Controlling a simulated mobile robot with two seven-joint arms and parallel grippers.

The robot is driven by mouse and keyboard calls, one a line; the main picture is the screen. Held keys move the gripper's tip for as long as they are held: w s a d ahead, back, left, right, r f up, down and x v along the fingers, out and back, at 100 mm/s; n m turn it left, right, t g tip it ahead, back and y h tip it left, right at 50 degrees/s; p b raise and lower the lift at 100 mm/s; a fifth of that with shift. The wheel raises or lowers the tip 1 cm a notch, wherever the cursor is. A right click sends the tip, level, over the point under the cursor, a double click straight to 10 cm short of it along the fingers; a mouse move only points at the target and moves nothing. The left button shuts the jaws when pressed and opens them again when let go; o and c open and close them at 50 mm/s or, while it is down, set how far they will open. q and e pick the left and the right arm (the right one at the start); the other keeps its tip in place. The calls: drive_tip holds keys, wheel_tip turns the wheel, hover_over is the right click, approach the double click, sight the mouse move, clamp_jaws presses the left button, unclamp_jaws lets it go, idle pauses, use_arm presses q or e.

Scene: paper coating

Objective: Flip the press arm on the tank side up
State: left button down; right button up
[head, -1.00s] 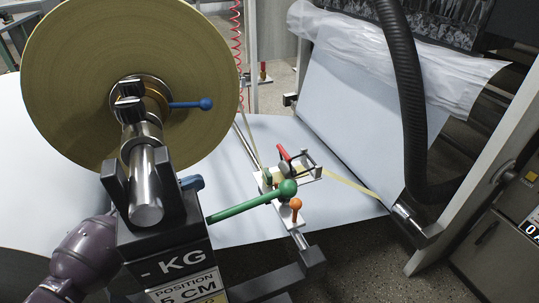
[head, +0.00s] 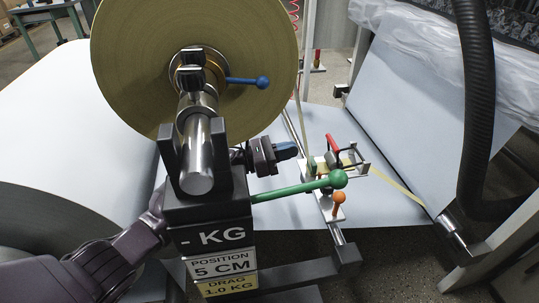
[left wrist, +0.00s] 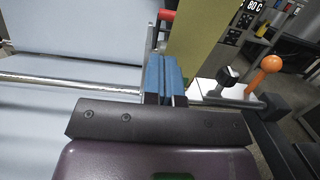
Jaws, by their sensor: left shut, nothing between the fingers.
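A small metal press assembly (head: 345,180) stands beyond the post, with a yellow strip running through it. It has a red handle (head: 333,145) tilted up and an orange knob (head: 338,197) on its near side. I cannot tell which lever is the tank-side press arm. My left gripper (head: 287,150) has blue fingertips and is shut and empty. It is just left of the press, partly hidden by the post. In the left wrist view, the shut fingertips (left wrist: 164,75) lie below the red handle (left wrist: 166,14) and left of the orange knob (left wrist: 271,63). My right gripper is out of view.
A green-knobbed lever (head: 300,189) sticks out from the black post (head: 208,215), close below my left gripper. A large brown roll (head: 130,70) stands above on a steel shaft. A black hose (head: 478,110) hangs at the right. Wide pale paper (head: 60,120) spreads behind.

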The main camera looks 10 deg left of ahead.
sight(334, 154)
use_arm(q)
drive_tip(key=x, duration=0.7)
drive_tip(key=shift+f+b, duration=0.15)
drive_tip(key=shift+b, duration=0.25)
drive_tip(key=shift+w+d, duration=0.1)
drive_tip(key=shift+d, duration=0.05)
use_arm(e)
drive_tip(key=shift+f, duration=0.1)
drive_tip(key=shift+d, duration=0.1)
use_arm(q)
drive_tip(key=shift+d+r, duration=0.1)
drive_tip(key=shift+r, duration=0.65)
drive_tip(key=shift+w+d+r, duration=0.1)
drive_tip(key=shift+d, duration=0.05)
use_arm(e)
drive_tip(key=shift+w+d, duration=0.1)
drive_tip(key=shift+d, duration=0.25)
